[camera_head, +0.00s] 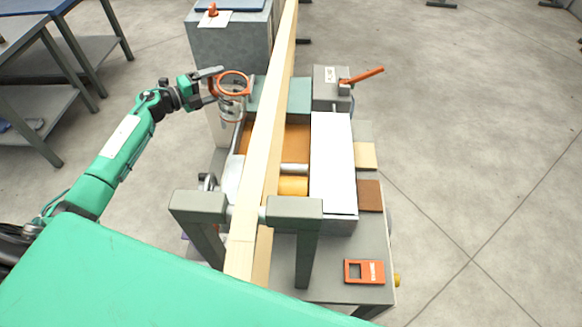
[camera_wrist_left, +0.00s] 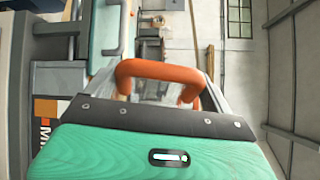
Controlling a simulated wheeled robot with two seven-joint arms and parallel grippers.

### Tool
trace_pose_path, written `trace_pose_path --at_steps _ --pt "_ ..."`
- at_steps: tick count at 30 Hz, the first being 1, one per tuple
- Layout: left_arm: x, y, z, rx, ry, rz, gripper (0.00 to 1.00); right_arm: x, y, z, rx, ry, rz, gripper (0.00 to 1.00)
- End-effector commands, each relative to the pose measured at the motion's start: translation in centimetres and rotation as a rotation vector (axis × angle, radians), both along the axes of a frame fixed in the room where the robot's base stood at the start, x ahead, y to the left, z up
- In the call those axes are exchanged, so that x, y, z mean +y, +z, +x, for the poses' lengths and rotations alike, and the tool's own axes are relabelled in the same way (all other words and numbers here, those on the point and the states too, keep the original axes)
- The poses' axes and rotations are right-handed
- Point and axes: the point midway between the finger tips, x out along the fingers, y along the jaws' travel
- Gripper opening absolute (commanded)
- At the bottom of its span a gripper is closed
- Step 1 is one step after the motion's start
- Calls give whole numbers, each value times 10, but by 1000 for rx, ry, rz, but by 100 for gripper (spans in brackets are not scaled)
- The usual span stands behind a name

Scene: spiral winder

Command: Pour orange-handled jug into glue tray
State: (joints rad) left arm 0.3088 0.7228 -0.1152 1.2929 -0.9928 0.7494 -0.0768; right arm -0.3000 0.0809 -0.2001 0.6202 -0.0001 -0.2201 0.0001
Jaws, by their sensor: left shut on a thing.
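The jug (camera_head: 231,108) is clear with an orange rim and orange handle. It is held up at the left side of the machine, beside the glue tray (camera_head: 240,138), and looks about upright. My left gripper (camera_head: 213,83) is shut on the handle. In the left wrist view the orange handle (camera_wrist_left: 160,69) arches between the fingers, and the clear body behind it is mostly hidden. The glue tray has an amber-brown inside, partly covered by the long wooden beam. How much the jug holds is unclear. My right gripper is not in view.
The pale wooden beam (camera_head: 262,140) runs lengthwise over the machine, just right of the jug. A white panel (camera_head: 333,160) and a grey box with an orange lever (camera_head: 362,75) stand to the right. A grey cabinet (camera_head: 232,45) is behind. Open floor lies at right.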

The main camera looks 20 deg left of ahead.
Motion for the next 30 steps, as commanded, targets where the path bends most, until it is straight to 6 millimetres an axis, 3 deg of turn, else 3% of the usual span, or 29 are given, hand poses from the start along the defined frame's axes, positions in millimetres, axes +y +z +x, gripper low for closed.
trace_pose_path --at_steps 6,17,30 --pt "-7 -23 -2 44 0 -158 41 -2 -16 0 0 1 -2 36" --pt "-8 -24 -2 58 0 -209 41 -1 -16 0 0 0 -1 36" --pt "-8 14 -2 56 0 -207 41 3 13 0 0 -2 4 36"
